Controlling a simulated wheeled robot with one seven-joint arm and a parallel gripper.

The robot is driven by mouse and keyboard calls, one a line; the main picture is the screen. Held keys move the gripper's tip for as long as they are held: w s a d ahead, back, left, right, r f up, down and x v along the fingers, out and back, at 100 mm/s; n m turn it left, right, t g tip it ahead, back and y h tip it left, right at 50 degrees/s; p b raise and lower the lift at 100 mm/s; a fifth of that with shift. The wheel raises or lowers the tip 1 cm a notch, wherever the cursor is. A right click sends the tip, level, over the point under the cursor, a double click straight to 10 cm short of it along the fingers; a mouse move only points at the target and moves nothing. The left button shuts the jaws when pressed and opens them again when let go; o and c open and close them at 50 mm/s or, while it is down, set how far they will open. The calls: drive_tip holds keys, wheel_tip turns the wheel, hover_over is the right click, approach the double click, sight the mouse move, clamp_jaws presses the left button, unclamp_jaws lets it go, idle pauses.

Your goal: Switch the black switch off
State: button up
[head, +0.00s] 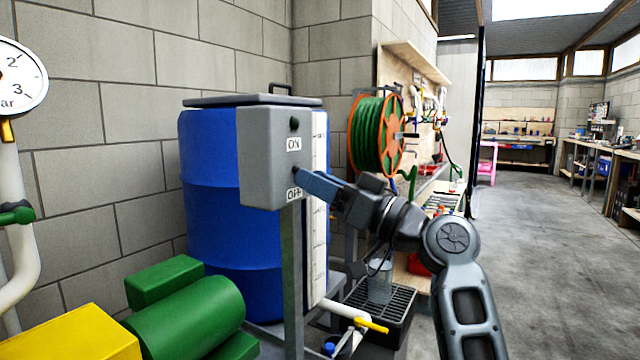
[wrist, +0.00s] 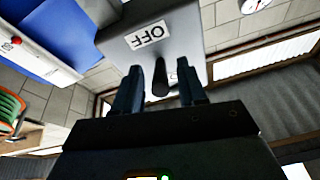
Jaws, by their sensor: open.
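A grey switch box (head: 262,160) stands on a metal post in front of a blue barrel. It has an ON label (head: 294,144) above and an OFF label (head: 294,195) below. The black switch (wrist: 160,80) is a short dark lever sticking out of the box face between the labels. My gripper (head: 303,180) reaches in from the right, its fingertips close to the box. In the wrist view my gripper (wrist: 160,68) is open, with one finger on each side of the black switch and gaps visible. A small dark knob (head: 294,123) sits above the ON label.
The blue barrel (head: 210,200) stands right behind the box. A green motor (head: 185,315) and a yellow block (head: 75,335) are at the lower left. A green hose reel (head: 375,135) hangs behind my arm. Open floor (head: 550,240) lies to the right.

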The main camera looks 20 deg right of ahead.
drive_tip(key=v, duration=0.7)
drive_tip(key=shift+s+d+f, duration=0.2)
drive_tip(key=shift+s+d, duration=0.05)
